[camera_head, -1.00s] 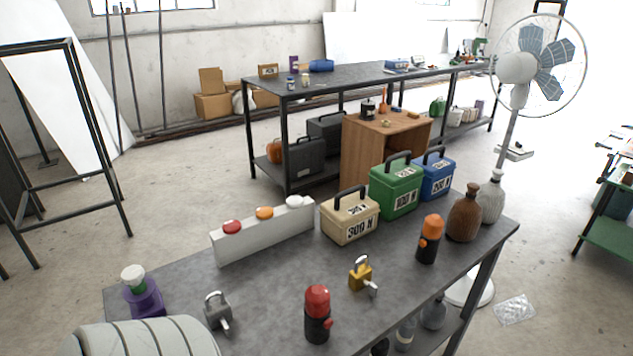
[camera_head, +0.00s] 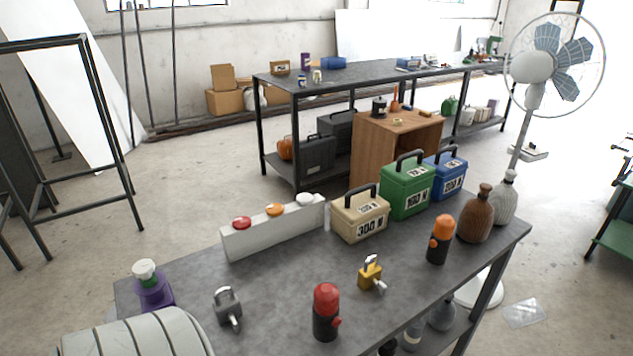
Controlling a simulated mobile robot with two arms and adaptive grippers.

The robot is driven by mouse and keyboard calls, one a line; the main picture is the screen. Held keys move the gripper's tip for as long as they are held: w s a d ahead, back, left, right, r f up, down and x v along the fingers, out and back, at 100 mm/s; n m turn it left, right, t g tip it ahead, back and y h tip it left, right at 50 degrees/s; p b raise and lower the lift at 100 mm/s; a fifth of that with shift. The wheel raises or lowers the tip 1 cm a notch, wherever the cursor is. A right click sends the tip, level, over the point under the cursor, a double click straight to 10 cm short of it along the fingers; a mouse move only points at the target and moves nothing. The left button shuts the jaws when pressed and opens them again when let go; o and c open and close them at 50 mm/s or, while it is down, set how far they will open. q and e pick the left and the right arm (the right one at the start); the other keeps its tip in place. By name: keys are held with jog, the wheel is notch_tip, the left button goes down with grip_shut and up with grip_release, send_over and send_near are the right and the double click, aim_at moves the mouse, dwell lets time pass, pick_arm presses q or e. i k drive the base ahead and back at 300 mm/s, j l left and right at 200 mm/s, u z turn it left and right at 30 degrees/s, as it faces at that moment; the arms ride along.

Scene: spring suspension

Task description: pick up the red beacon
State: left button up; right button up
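The red beacon (camera_head: 326,312) stands upright near the front edge of the grey table, with a rounded red top, a black body and a small red knob on its right side. Nothing covers it. A similar orange beacon (camera_head: 440,240) stands farther back to the right. Neither my left nor my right gripper shows in the head view.
Behind are a white block (camera_head: 272,236) with coloured buttons, a beige case (camera_head: 359,217) and a brown bottle (camera_head: 475,214).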

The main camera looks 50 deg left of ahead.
aim_at(326, 307)
jog(key=u, duration=0.4)
jog(key=i+u, duration=0.1)
jog(key=u, duration=0.3)
jog(key=i+u, duration=0.1)
jog(key=u, duration=0.75)
